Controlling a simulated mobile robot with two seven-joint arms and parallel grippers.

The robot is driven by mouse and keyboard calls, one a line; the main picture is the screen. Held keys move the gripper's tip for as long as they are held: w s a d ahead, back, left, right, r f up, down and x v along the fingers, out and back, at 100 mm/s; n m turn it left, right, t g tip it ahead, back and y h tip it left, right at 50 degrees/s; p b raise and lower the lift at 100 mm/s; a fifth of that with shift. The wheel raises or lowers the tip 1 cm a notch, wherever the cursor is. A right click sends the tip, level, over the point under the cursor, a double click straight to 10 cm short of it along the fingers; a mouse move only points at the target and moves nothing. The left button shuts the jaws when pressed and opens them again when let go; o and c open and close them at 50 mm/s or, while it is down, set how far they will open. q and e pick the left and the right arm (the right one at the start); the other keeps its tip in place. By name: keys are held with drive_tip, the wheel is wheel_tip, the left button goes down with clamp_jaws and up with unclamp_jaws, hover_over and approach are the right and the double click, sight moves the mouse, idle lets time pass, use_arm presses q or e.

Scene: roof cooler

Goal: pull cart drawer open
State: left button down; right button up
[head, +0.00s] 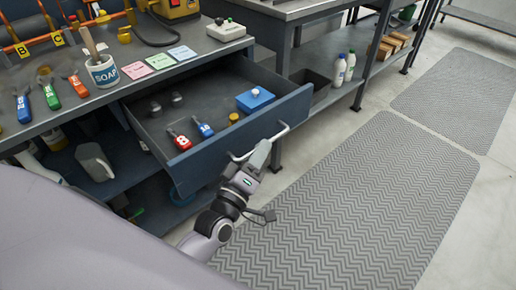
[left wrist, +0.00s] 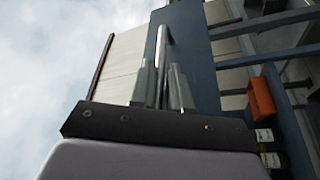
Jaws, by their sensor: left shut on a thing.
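The cart drawer (head: 178,122) is dark blue-grey and stands pulled out from under the cart top in the head view. Its front panel (head: 213,145) carries a light bar handle (head: 281,132). My left gripper (head: 261,152) is at the handle, shut on it. In the left wrist view the gripper fingers (left wrist: 161,88) stand on both sides of the handle bar (left wrist: 160,62). My right gripper is not in view.
A lower shelf (head: 110,183) holds a grey jug (head: 95,162). A workbench shelf (head: 340,90) with bottles stands behind. Grey mats (head: 345,205) cover clear floor at the right.

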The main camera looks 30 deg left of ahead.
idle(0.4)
use_arm(q)
drive_tip(key=c, duration=1.2)
unclamp_jaws()
drive_tip(key=shift+o, duration=0.2)
drive_tip(key=shift+s, duration=0.1)
drive_tip(key=v, duration=0.7)
drive_tip(key=shift+f, duration=0.1)
